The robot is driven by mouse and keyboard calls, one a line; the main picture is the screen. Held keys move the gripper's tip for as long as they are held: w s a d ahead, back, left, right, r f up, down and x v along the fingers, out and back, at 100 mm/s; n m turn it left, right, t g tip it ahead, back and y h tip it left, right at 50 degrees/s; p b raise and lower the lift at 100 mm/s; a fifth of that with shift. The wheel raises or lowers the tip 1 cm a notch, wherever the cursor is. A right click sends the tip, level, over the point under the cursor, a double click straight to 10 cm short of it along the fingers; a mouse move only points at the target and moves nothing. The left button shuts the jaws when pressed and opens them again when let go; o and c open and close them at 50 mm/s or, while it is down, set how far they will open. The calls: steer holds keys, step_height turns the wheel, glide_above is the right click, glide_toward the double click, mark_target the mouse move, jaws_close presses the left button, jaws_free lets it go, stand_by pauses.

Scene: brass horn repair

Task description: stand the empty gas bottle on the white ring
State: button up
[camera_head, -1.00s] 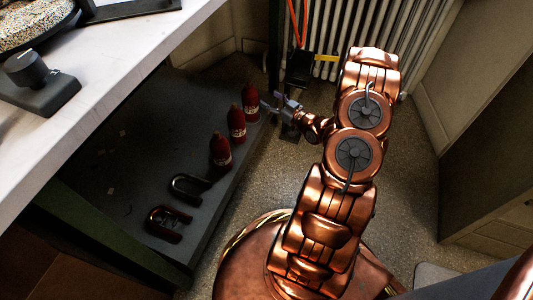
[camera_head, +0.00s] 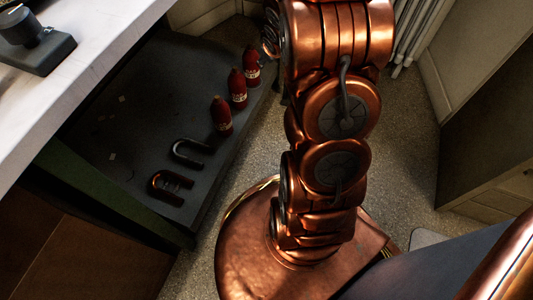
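Three dark red gas bottles with pale label bands stand upright in a row on the low dark shelf (camera_head: 130,130): a near one (camera_head: 221,117), a middle one (camera_head: 237,90) and a far one (camera_head: 251,66). I cannot tell from their looks which is empty. My copper arm rises right of them, and one of its joints shows close beside the far bottle in the picture. My gripper's fingers do not show; they are behind the arm or past the top edge. I see no white ring in this view.
Two U-shaped pieces, one black (camera_head: 191,152) and one reddish (camera_head: 169,187), lie on the shelf near the bottles. A white worktop (camera_head: 90,75) overhangs the shelf at left. Speckled floor (camera_head: 235,160) is open right of the shelf. A radiator (camera_head: 412,35) and cabinet (camera_head: 490,130) stand at right.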

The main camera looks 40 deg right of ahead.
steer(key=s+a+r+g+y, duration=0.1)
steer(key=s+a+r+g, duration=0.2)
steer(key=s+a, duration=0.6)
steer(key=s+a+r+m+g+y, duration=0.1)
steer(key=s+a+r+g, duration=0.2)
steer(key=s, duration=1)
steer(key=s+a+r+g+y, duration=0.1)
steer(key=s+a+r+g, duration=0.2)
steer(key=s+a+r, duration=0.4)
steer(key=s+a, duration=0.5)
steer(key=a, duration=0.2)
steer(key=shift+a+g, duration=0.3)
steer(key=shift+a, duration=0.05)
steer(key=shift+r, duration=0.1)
